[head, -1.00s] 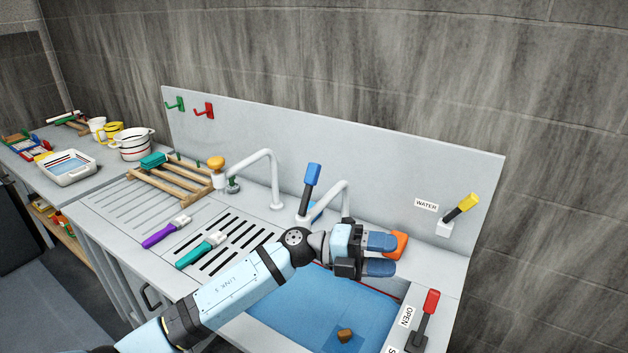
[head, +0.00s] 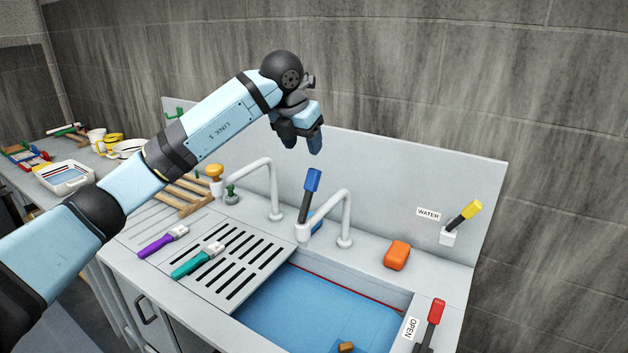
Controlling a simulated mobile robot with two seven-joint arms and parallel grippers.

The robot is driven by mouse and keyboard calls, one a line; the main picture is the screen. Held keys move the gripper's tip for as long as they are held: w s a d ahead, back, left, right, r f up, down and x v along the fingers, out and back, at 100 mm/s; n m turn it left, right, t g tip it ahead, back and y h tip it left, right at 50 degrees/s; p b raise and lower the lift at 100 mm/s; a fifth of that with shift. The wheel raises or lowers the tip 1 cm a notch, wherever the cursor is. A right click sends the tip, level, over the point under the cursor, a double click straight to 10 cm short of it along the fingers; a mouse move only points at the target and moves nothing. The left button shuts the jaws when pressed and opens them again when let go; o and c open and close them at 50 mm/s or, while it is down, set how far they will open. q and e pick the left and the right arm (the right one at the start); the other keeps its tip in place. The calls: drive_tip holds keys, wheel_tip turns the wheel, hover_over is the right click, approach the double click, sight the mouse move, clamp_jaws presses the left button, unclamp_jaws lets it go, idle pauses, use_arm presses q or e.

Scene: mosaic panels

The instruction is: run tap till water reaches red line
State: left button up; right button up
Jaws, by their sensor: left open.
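The sink basin (head: 297,270) holds blue water (head: 320,312). A red line (head: 352,289) runs along its back wall, above the water; the exact gap is hard to judge. A white curved tap (head: 346,220) stands behind the basin, with an upright blue lever (head: 310,190) at its left. A yellow lever (head: 466,214) sits on the back panel beside a WATER label (head: 428,214). My left gripper (head: 302,147) is open and empty, pointing down in the air above the blue lever, apart from it. My right gripper is not in view.
A red lever (head: 435,314) by an OPEN label (head: 411,328) is at the right front. An orange block (head: 397,255) lies on the back ledge. A brown piece (head: 346,347) is in the basin. Purple (head: 160,243) and teal (head: 198,260) brushes lie on the left drainer.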

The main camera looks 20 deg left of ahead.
sight(312, 172)
use_arm(q)
drive_tip(key=p+x, duration=0.2)
drive_tip(key=x, duration=1)
drive_tip(key=shift+d, duration=0.1)
drive_tip(key=shift+f, duration=0.1)
